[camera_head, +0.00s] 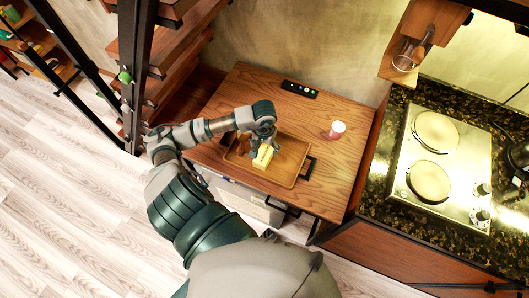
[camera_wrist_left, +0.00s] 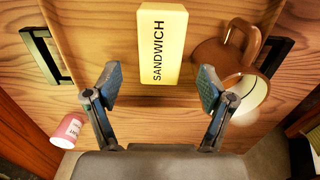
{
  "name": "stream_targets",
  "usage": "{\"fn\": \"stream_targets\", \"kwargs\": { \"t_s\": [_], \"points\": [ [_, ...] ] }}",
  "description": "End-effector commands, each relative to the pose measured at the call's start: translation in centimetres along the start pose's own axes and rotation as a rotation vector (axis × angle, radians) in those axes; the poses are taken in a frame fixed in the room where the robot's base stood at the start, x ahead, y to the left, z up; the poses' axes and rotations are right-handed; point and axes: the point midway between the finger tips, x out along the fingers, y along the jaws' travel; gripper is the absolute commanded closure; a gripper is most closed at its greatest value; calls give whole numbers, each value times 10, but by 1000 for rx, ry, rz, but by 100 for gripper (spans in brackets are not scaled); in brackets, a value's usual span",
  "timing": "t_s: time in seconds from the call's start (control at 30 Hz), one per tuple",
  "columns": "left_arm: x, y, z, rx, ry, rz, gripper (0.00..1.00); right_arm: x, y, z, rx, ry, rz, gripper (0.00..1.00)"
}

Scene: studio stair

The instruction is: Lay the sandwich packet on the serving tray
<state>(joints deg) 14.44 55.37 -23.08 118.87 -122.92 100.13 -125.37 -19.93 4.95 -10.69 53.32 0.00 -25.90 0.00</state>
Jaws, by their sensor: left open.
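The pale yellow sandwich packet (camera_head: 262,157) is in the wooden serving tray (camera_head: 291,150). In the left wrist view the packet (camera_wrist_left: 162,45) shows the word SANDWICH, and the tray floor (camera_wrist_left: 100,35) lies around it. My left gripper (camera_head: 264,142) is over the tray, just above the packet. In the left wrist view the gripper (camera_wrist_left: 160,87) is open, its two fingertips apart on either side of the packet's near end, with gaps on both sides. My right gripper is not in view.
A brown mug (camera_wrist_left: 225,60) stands close to the packet, at the tray's right side in the wrist view. A pink-and-white cup (camera_head: 337,130) and a black remote-like strip (camera_head: 299,89) are on the wooden table (camera_head: 325,185). A two-plate hob (camera_head: 440,160) lies to the right.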

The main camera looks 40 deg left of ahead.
Motion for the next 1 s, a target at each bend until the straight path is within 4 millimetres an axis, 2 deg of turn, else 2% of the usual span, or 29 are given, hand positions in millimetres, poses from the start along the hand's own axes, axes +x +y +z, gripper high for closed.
{"fn": "stream_targets", "kwargs": {
  "t_s": [0.1,0.3,1.0],
  "points": [
    [-26,0,-1,1,4,-1,18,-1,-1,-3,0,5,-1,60],
    [-50,0,0,0,1,-1,18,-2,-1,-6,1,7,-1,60],
    [-55,1,0,0,-1,0,18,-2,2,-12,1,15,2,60]
  ]
}}
